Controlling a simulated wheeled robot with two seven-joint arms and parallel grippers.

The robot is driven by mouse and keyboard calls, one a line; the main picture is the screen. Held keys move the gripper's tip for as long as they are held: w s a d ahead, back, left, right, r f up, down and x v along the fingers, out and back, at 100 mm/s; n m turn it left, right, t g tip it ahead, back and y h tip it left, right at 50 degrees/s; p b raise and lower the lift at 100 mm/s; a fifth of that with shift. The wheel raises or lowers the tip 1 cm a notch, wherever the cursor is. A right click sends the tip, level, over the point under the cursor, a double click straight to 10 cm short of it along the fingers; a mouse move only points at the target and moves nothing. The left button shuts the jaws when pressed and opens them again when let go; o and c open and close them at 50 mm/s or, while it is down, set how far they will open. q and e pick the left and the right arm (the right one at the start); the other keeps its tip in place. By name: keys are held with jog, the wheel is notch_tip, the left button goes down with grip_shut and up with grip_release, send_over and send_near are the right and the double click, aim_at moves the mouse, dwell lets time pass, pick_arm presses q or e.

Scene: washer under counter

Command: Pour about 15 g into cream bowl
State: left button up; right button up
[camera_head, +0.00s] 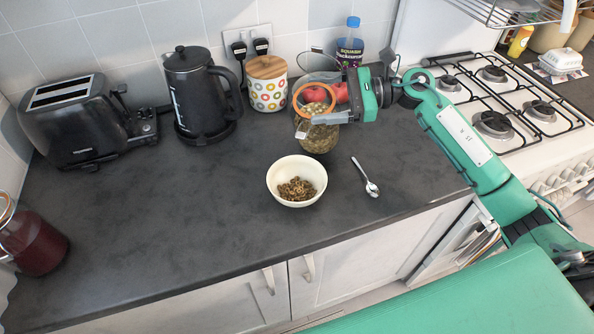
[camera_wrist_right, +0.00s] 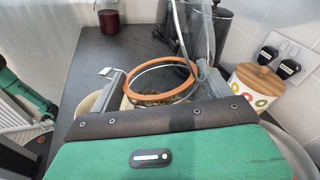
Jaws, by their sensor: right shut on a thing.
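The cream bowl (camera_head: 276,183) stands upright on the dark counter, with a small heap of brown pieces (camera_head: 297,189) in it. My right gripper (camera_head: 317,112) is shut on a clear glass jar (camera_head: 320,138) with an orange seal ring, behind and slightly right of the bowl. The jar holds brown pieces, and its clear lid is swung open. It looks roughly upright; a slight tilt cannot be told. In the right wrist view the jar's orange ring (camera_wrist_right: 193,78) sits between the fingers, and part of the bowl (camera_wrist_right: 88,103) shows at left. My left gripper is not seen.
A spoon (camera_head: 366,178) lies right of the bowl. A red jar (camera_head: 35,243) stands at far left. The counter left of the bowl is clear.

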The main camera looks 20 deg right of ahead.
aim_at(317, 132)
jog(key=shift+s+a+r+n, duration=0.2)
jog(key=shift+s+n, duration=0.05)
jog(key=shift+n, duration=0.05)
jog(key=s+a+n+p, duration=0.1)
jog(key=s+a+n+h+p, duration=0.1)
jog(key=p, duration=0.1)
jog(key=shift+s+f, duration=0.25)
jog(key=shift+f, duration=0.15)
jog(key=shift+s+a+f+n+t+h+p, duration=0.2)
jog(key=shift+s+f+n+t+h+p, duration=0.15)
jog(key=shift+f+n+h+p, duration=0.2)
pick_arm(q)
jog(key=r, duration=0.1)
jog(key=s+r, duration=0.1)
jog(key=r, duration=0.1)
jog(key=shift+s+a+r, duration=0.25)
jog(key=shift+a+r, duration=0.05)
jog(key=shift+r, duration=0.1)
pick_arm(e)
jog(key=shift+a+f+n, duration=0.1)
jog(key=shift+n, duration=0.15)
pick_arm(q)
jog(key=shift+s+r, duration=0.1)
pick_arm(e)
jog(key=shift+f, duration=0.15)
